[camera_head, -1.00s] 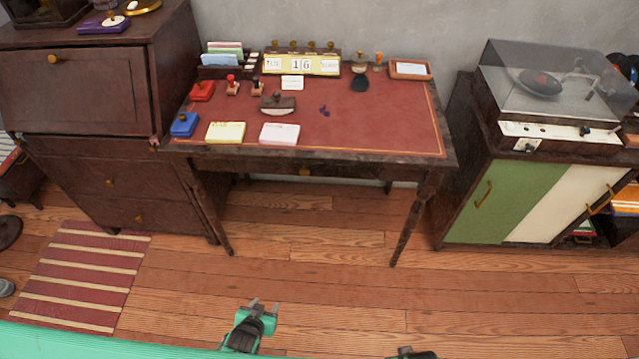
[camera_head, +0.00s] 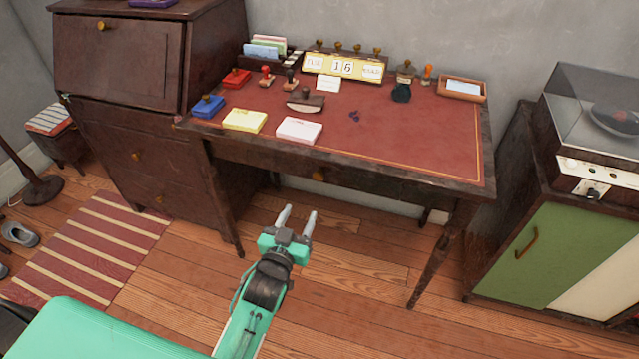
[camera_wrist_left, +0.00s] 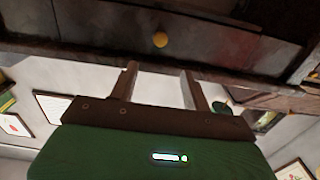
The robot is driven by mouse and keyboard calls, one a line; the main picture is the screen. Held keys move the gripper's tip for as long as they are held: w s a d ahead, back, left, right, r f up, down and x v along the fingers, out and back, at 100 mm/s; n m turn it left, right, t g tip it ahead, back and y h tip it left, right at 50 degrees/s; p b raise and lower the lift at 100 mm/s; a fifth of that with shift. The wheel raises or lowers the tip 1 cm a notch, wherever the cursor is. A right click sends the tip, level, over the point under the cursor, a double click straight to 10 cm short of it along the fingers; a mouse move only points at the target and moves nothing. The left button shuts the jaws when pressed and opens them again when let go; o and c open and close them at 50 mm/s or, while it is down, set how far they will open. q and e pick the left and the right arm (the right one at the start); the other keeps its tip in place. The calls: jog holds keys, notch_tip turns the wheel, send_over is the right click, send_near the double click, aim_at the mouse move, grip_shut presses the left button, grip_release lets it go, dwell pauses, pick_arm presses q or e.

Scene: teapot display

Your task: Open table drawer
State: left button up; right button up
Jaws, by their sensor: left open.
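The wooden desk with a red leather top (camera_head: 420,133) stands against the wall. Its shut drawer (camera_head: 360,180) has a small brass knob (camera_head: 318,174) on the front; the knob also shows in the left wrist view (camera_wrist_left: 160,40). My left gripper (camera_head: 298,217) is open and empty, in front of the desk and a little below and left of the knob in the head view. In the left wrist view its two fingers (camera_wrist_left: 158,80) point toward the drawer front, apart from the knob. My right gripper is not in view.
Stamps, note pads and a calendar (camera_head: 343,66) stand on the desk top. A dark bureau (camera_head: 120,60) is at the left, and a green-doored cabinet (camera_head: 540,255) at the right. The desk's front leg (camera_head: 435,255) is right of my arm. Floor in front is clear.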

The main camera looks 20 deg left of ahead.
aim_at(317, 177)
pick_arm(q)
jog(key=w+b, duration=0.1)
jog(key=w, duration=1.1)
jog(key=shift+w+d, duration=0.15)
jog(key=shift+d, duration=0.05)
jog(key=shift+w, duration=0.25)
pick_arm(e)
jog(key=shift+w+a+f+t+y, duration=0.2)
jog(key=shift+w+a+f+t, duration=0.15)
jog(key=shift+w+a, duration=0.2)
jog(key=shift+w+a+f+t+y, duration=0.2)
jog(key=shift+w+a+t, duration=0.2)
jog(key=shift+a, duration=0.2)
pick_arm(q)
jog(key=c, duration=0.9)
grip_shut()
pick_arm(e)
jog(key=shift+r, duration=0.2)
